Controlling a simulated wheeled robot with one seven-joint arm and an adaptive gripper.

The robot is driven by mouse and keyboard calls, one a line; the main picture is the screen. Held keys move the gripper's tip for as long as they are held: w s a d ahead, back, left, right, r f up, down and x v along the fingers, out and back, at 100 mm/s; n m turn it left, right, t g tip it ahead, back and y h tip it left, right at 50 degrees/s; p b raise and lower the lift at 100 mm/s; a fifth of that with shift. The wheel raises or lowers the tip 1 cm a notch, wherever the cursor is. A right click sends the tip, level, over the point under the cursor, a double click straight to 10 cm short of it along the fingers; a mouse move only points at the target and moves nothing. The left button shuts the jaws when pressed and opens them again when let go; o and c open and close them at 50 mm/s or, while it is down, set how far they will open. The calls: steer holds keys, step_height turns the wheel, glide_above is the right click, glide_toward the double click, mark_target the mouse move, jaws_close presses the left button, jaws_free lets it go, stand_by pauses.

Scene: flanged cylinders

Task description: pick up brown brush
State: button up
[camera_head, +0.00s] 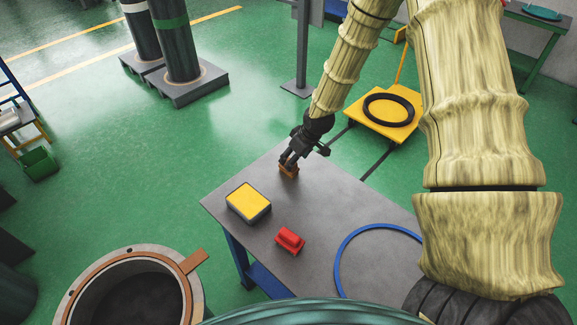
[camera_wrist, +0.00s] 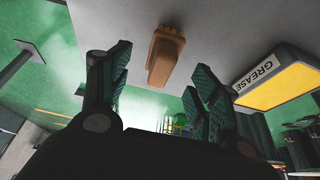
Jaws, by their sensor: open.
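A small brown brush (camera_wrist: 165,55) lies on the grey table (camera_head: 325,195) near its far edge. In the head view the brush (camera_head: 289,171) is partly hidden by my gripper (camera_head: 288,161), which hangs close over it. In the wrist view my gripper (camera_wrist: 160,88) is open, with a finger on each side and nothing between the fingertips. There the brush shows just beyond the fingertips, roughly centred between them. I cannot tell whether a finger touches it in the head view.
A yellow-topped grease box (camera_head: 248,202) stands left of the brush; it also shows in the wrist view (camera_wrist: 280,85). A red object (camera_head: 289,240) and a blue ring (camera_head: 345,245) lie nearer on the table. A yellow cart with a black ring (camera_head: 388,110) stands beyond.

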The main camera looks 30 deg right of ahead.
steer(key=shift+w+f, duration=0.1)
steer(key=shift+f, duration=0.05)
steer(key=shift+p+x, duration=0.85)
steer(key=shift+x, duration=0.15)
steer(key=shift+p+x, duration=0.45)
steer(key=shift+x, duration=1)
steer(key=shift+a, duration=0.15)
steer(key=c, duration=1.2)
steer(key=shift+c, duration=0.2)
steer(key=shift+r, duration=0.2)
